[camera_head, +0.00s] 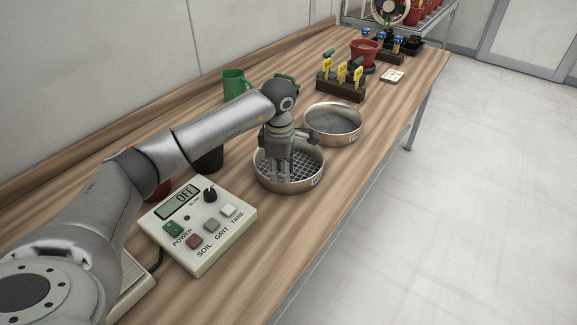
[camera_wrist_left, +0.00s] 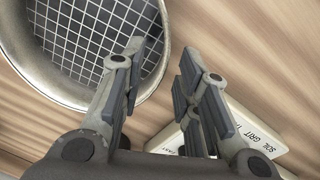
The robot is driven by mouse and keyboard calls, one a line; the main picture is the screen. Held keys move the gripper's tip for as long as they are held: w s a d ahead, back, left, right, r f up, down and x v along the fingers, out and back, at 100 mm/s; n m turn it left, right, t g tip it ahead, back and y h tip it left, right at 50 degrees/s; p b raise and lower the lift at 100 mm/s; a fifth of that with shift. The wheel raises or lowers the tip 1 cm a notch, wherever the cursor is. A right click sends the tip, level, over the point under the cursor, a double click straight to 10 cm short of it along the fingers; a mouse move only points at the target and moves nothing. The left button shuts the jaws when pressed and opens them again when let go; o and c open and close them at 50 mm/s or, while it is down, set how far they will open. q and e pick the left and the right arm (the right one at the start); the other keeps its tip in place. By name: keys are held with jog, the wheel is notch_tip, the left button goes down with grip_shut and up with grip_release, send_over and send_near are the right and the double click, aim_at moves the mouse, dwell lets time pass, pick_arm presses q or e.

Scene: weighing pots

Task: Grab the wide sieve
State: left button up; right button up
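The coarse-mesh sieve (camera_head: 315,181), a round metal ring with a wide grid, stands on the wooden table just right of the control box. It also shows at the upper left of the left wrist view (camera_wrist_left: 85,35). A second round sieve (camera_head: 345,138) with a finer, grey bottom stands behind it. My left gripper (camera_head: 278,177) points down at the near-left part of the coarse sieve. In the left wrist view my left gripper (camera_wrist_left: 161,65) is open and empty; one finger overlaps the mesh, the other is outside the rim. Their exact height is unclear. My right gripper is not in view.
The control box (camera_head: 187,245) reading OFF stands close left of the coarse sieve. A green mug (camera_head: 235,84), a dark rack with yellow-labelled tools (camera_head: 341,88) and a red pot (camera_head: 364,52) stand farther back. The table's right edge is near the sieves.

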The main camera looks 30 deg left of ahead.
aim_at(283, 193)
pick_arm(q)
jog(key=shift+w+f+p, duration=0.15)
jog(key=shift+f+p, duration=0.25)
jog(key=shift+f, duration=2.35)
grip_shut()
